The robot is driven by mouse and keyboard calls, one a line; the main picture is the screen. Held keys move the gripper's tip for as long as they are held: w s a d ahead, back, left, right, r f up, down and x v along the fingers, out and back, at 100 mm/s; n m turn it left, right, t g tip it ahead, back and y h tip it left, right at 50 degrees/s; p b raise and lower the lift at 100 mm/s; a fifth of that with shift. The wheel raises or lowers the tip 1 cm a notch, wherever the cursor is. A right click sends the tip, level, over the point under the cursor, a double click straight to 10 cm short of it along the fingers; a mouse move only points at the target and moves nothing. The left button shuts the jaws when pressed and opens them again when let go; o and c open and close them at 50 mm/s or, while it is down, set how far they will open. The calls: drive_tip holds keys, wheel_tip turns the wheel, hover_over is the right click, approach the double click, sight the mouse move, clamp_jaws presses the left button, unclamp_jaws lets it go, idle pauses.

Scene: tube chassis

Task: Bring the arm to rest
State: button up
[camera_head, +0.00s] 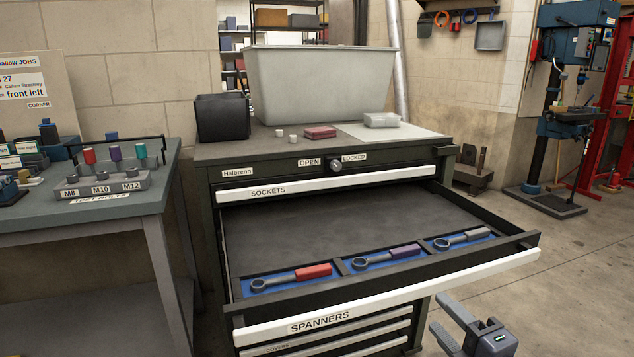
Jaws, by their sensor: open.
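My gripper (440,313) is at the bottom right of the view, in front of the tool cabinet and just right of the open spanners drawer's front. Its jaws are apart and nothing shows between them. Most of my arm is out of view. The drawer (390,297), labelled SPANNERS, is pulled out.
The sockets drawer (330,184) above is shut. The cabinet top (235,148) holds a large grey bin (320,85), a black box (222,117) and small items. A bench (110,208) with a bolt rack (105,186) stands left. The floor right (570,275) is open, with a drill press (560,110) beyond.

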sight(420, 294)
drive_tip(key=shift+b+x, duration=1.05)
drive_tip(key=shift+x, duration=2.9)
drive_tip(key=shift+f, duration=0.1)
